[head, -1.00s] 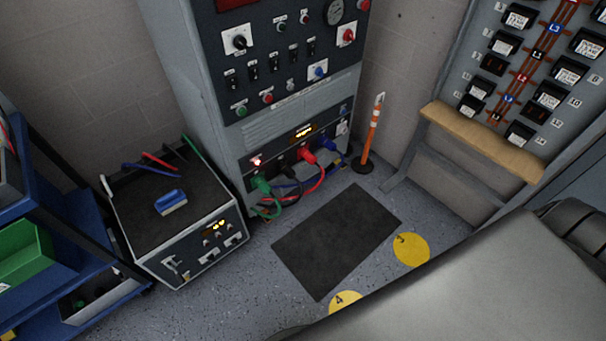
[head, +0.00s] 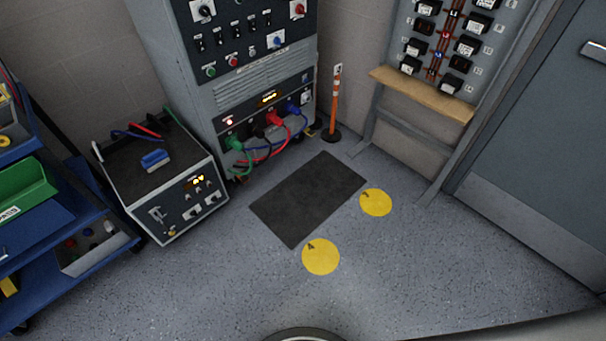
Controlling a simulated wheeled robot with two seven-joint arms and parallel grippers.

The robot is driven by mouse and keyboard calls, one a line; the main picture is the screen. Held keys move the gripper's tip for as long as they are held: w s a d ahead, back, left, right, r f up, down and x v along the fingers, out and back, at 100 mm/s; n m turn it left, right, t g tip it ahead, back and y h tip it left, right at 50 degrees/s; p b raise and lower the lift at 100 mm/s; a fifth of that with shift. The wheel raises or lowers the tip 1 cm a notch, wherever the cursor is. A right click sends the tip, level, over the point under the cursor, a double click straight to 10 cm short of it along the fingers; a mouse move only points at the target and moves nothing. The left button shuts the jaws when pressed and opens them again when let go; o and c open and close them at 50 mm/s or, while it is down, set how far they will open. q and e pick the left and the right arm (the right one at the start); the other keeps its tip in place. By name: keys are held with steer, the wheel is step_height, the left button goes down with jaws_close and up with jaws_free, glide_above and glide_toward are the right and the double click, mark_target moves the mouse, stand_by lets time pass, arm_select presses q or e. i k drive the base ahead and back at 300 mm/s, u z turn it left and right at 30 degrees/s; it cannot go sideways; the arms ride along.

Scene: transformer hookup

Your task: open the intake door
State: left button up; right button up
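A grey door (head: 540,135) stands at the right edge of the head view and appears shut. A lever handle (head: 594,50) shows near its upper right, cut by the picture edge. A paler plate (head: 520,215) runs along its bottom. I cannot tell from any label whether this is the intake door. Neither of my grippers is in view, so whether they are open or shut is hidden.
A control cabinet (head: 200,80) with plugged cables stands at the back. An orange post (head: 335,100) and a breaker board with a wooden ledge (head: 420,93) are beside it. A test unit (head: 175,205) and blue cart (head: 70,225) stand left. Floor before the door is clear.

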mark_target(275, 134)
steer(key=u, duration=0.35)
steer(key=k, duration=0.15)
steer(key=z, duration=1.4)
steer(key=i, duration=1.85)
steer(key=u, duration=0.95)
steer(key=i, duration=0.4)
steer(key=u, duration=0.2)
